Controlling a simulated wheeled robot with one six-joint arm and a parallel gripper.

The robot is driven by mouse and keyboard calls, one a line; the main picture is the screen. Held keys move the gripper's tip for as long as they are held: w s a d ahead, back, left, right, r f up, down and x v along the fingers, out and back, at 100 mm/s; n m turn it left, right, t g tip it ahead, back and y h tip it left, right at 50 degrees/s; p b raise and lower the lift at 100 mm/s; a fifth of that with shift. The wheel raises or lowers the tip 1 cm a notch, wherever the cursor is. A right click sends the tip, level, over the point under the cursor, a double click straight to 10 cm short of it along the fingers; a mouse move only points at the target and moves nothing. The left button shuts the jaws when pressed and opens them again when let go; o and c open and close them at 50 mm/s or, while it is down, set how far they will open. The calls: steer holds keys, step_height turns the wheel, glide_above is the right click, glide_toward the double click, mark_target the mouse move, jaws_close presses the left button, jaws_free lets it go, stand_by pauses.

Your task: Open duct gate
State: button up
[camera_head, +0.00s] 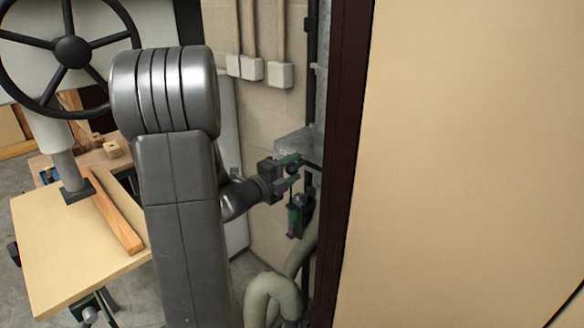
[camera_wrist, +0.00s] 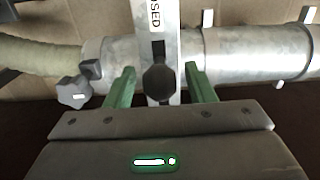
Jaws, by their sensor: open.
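The duct gate (camera_wrist: 163,38) shows in the wrist view as a pale upright plate crossing a metal duct (camera_wrist: 245,55). Its lettering is partly cut off and ends in "OSED". A dark knob (camera_wrist: 159,84) is at the plate's lower end. My gripper (camera_wrist: 160,72) is open, with one green finger on each side of the knob and visible gaps between. I cannot tell whether the fingers reach its full depth. In the head view my gripper (camera_head: 294,169) is beside the grey metal ductwork (camera_head: 299,142), and the gate itself is not clearly visible.
A lobed grey knob (camera_wrist: 74,92) and pale hose (camera_wrist: 40,55) lie left of the gate. A dark-edged tan panel (camera_head: 460,160) stands close right of my arm. A workbench (camera_head: 75,245) with a wooden strip and a handwheel (camera_head: 72,50) are at left.

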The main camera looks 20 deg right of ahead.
steer(key=shift+c, duration=0.4)
jaws_close()
steer(key=shift+s+d+f+b, duration=0.2)
steer(key=shift+s+b, duration=0.15)
steer(key=shift+b, duration=0.15)
steer(key=s+d+b, duration=0.4)
steer(key=s+b, duration=0.1)
steer(key=s, duration=0.5)
steer(key=shift+r, duration=0.2)
steer(key=shift+o, duration=0.4)
jaws_free()
steer(key=b+v, duration=0.1)
steer(key=v, duration=1.2)
steer(key=shift+a+b, duration=0.35)
